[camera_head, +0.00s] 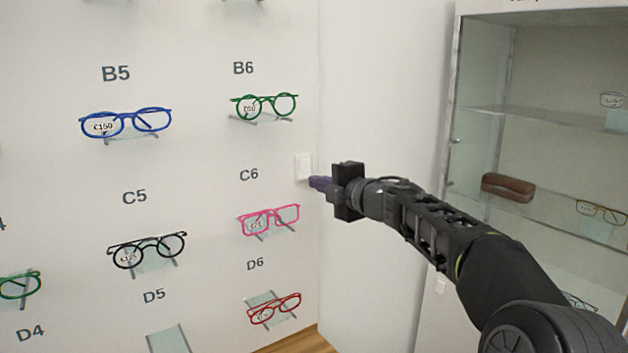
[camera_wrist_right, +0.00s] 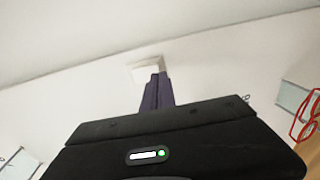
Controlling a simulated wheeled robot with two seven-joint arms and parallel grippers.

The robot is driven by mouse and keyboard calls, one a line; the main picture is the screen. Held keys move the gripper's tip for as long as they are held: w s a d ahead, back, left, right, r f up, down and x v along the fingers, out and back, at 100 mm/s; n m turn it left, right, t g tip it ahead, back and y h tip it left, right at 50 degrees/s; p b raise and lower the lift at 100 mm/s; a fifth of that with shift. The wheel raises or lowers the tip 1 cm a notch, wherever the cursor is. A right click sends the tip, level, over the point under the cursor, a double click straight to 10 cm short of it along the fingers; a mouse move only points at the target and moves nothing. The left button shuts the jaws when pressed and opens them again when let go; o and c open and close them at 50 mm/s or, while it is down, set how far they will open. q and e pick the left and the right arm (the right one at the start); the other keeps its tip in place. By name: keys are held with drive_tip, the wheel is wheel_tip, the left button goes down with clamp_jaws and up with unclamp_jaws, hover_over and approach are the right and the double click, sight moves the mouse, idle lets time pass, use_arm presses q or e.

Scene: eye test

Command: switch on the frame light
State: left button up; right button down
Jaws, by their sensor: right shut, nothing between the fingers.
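A white wall switch (camera_head: 303,165) sits on the white display wall near its right edge, right of the C6 label. My right gripper (camera_head: 316,183) reaches in from the right with its purple fingers shut and empty. Its tips are at the lower part of the switch in the head view; I cannot tell whether they touch it. In the right wrist view the switch (camera_wrist_right: 146,70) shows just beyond the shut fingers (camera_wrist_right: 157,90), which cover its lower part. No light is seen to be lit by it. My left gripper is not in view.
Pink glasses (camera_head: 268,220) rest on a small shelf just below left of my gripper, with green glasses (camera_head: 264,107) above and red glasses (camera_head: 274,309) below. A glass cabinet (camera_head: 452,150) with a brown case (camera_head: 508,187) stands at the right, behind my arm.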

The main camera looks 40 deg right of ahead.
drive_tip(key=shift+w+f, duration=0.1)
drive_tip(key=shift+w, duration=0.95)
drive_tip(key=shift+w+f+b, duration=0.15)
drive_tip(key=shift+f+b, duration=0.25)
drive_tip(key=shift+b, duration=0.55)
drive_tip(key=shift+r+t, duration=0.2)
drive_tip(key=shift+t, duration=0.1)
drive_tip(key=shift+r, duration=0.1)
